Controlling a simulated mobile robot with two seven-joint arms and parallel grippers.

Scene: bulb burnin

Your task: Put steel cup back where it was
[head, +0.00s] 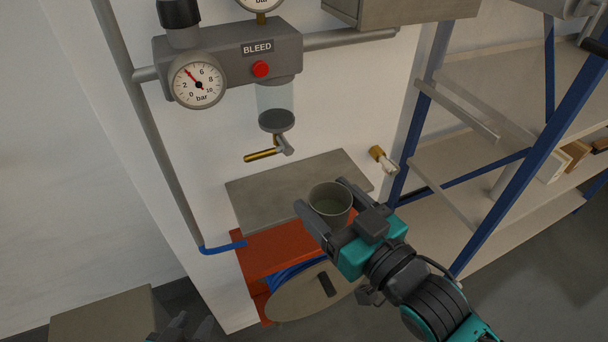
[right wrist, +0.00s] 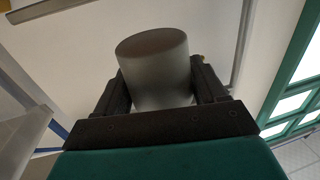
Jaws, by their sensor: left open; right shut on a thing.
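The steel cup (head: 329,203) is grey and upright, with its open mouth facing up; its inside looks dull greenish, and I cannot tell if it holds liquid. My right gripper (head: 330,208) is shut on the cup, one finger on each side. The right wrist view shows the cup (right wrist: 155,70) between both fingers (right wrist: 158,85). In the head view the cup overlaps the front right part of a grey shelf plate (head: 265,192); I cannot tell if it touches it. My left gripper (head: 182,332) is open at the bottom edge, mostly cut off.
A bleed unit with a gauge (head: 198,84), red button (head: 260,69), clear bowl (head: 276,105) and brass-handled drain valve (head: 264,154) hangs above the plate. A red frame (head: 272,254) stands below. A brass fitting (head: 378,154) is on the wall. Blue-posted shelving (head: 535,150) stands right.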

